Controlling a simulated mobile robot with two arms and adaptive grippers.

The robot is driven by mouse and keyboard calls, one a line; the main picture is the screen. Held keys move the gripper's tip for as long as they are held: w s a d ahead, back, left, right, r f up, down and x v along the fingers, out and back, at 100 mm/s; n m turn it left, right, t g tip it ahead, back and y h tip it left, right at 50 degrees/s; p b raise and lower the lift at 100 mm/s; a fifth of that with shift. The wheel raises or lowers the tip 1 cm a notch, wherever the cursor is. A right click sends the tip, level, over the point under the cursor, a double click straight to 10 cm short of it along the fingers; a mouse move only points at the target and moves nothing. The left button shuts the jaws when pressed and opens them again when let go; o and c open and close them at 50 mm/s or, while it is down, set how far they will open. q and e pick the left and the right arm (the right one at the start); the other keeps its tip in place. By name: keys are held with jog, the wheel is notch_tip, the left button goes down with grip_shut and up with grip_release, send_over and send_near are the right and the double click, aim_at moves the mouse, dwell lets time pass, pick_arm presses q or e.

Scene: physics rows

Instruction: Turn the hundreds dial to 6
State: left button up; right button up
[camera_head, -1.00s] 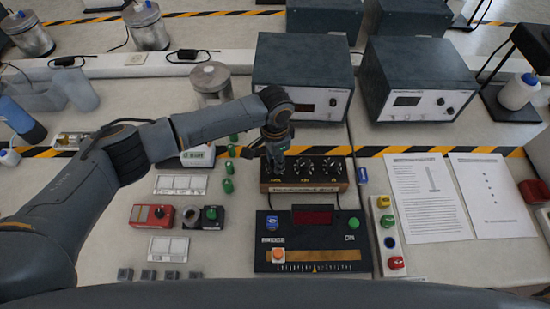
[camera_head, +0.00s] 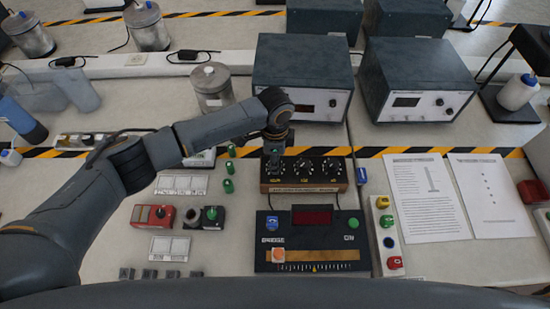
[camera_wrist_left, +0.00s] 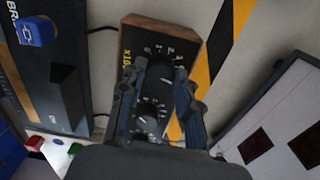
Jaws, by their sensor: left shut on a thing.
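The dial box (camera_head: 318,187) is a dark box with a wooden edge, standing behind the bridge panel. The middle dial (camera_head: 305,165) and right dial (camera_head: 331,166) show in the head view. My left gripper (camera_head: 273,161) comes down over the box's left end and hides the leftmost dial there. In the left wrist view my fingertips (camera_wrist_left: 159,72) are on either side of the leftmost dial (camera_wrist_left: 156,85), shut on it. Another dial (camera_wrist_left: 148,124) shows lower between the fingers. The set digit is too small to read. My right gripper is not in view.
The bridge panel (camera_head: 262,255) lies in front of the box. Green knobs (camera_head: 229,168) stand to its left and a blue piece (camera_head: 361,175) to its right. Two instrument boxes (camera_head: 303,70) (camera_head: 415,75) stand behind, across the striped tape. Paper sheets (camera_head: 427,195) lie at right.

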pick_arm(q)
jog(key=m, duration=0.5)
jog(key=shift+m, duration=0.4)
dwell(0.4)
jog(key=o, duration=1.2)
jog(key=shift+c, duration=0.2)
jog(key=shift+r, duration=0.25)
notch_tip(320, 180, up, 12)
jog(key=shift+f, duration=0.2)
